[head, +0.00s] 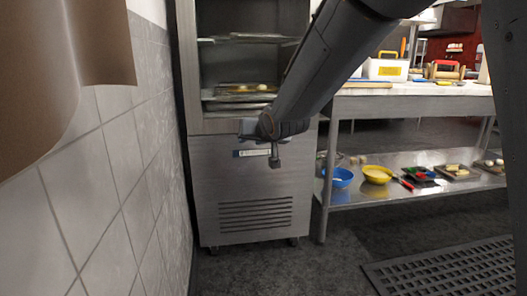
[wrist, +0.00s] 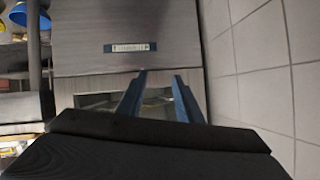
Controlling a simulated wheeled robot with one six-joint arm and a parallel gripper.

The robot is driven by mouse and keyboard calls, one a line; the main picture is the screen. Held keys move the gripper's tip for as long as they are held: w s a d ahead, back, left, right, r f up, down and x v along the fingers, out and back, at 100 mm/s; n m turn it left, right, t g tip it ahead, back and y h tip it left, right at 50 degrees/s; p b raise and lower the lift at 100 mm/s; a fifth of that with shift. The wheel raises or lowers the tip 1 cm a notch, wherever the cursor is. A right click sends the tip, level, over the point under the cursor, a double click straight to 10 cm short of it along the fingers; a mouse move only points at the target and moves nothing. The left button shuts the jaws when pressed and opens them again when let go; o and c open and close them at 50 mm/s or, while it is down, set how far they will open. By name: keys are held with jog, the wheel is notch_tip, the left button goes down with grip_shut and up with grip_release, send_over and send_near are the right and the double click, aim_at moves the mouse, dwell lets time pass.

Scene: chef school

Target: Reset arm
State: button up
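My arm reaches down from the top of the head view toward the steel cabinet. My gripper (head: 274,158) is in front of the cabinet's lower panel, near its label strip. In the wrist view my gripper (wrist: 160,78) shows two blue-grey fingers set apart with nothing between them, so it is open and empty. The steel cabinet (head: 243,180) fills the space in front of the gripper. It also shows in the wrist view (wrist: 90,58), which appears upside down.
A tiled wall (head: 105,170) runs close along the left, with a brown sheet-like surface (head: 50,70) near the camera. The cabinet's upper part holds trays (head: 240,90). At right stands a steel table (head: 420,104) with bowls (head: 377,174) and trays on its lower shelf. Dark floor lies in front.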

jog(key=s+d+f+n+g+h, duration=0.15)
jog(key=s+f+g, duration=0.35)
jog(key=s, duration=1)
jog(key=s+f+n+g+h, duration=0.1)
jog(key=s+f+n+g, duration=0.35)
jog(key=s, duration=1.05)
jog(key=s+d+f+m+g+h, duration=0.1)
jog(key=s+f+g, duration=0.2)
jog(key=s+f, duration=0.8)
jog(key=s+d+r+m+p, duration=0.1)
jog(key=d+r+m+p, duration=0.1)
jog(key=d+r+p, duration=0.4)
jog(key=s+d+r+m+p, duration=0.1)
jog(key=d+r+p, duration=0.6)
jog(key=r+p, duration=0.7)
jog(key=s+d+r+m+h+p, duration=0.1)
jog(key=d+r+m+p, duration=0.2)
jog(key=d+r+p, duration=0.4)
notch_tip(320, 180, up, 4)
jog(key=p, duration=0.3)
jog(key=shift+s+d+f+p, duration=0.15)
jog(key=shift+s+f+p, duration=0.1)
jog(key=shift+s+p, duration=0.15)
jog(key=shift+t, duration=0.25)
jog(key=shift+c, duration=0.2)
